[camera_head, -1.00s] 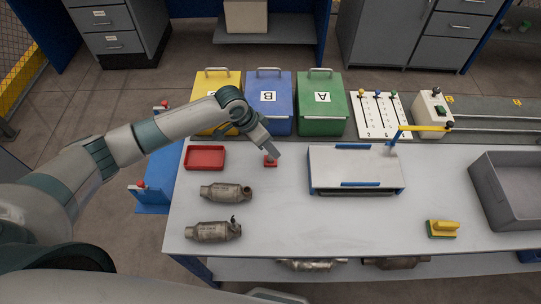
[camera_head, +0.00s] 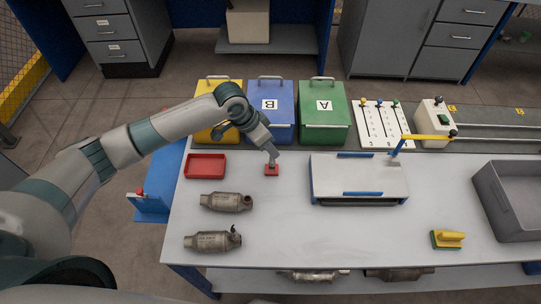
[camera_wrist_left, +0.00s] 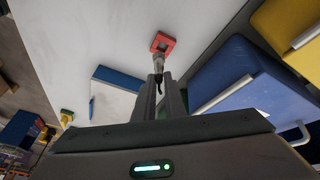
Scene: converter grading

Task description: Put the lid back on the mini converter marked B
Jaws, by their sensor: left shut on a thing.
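My left gripper (camera_head: 271,158) points down at a small red square piece (camera_head: 272,171) on the table. It is shut on a small grey piece (camera_wrist_left: 158,63) rising from the red square (camera_wrist_left: 162,42) in the left wrist view; whether the two are joined I cannot tell. The blue box marked B (camera_head: 281,122) stands behind the table edge, its handled top in place. Two grey metal converters (camera_head: 227,202) (camera_head: 212,241) lie at the table's left; I read no B on them. I cannot make out a separate converter lid. My right gripper is out of view.
A green box marked A (camera_head: 323,122) and a yellow box (camera_head: 208,118) flank the blue one. A red tray (camera_head: 205,178), a white-topped fixture (camera_head: 356,172), a yellow-green block (camera_head: 447,240) and a grey bin (camera_head: 493,207) stand on the table. The front middle is clear.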

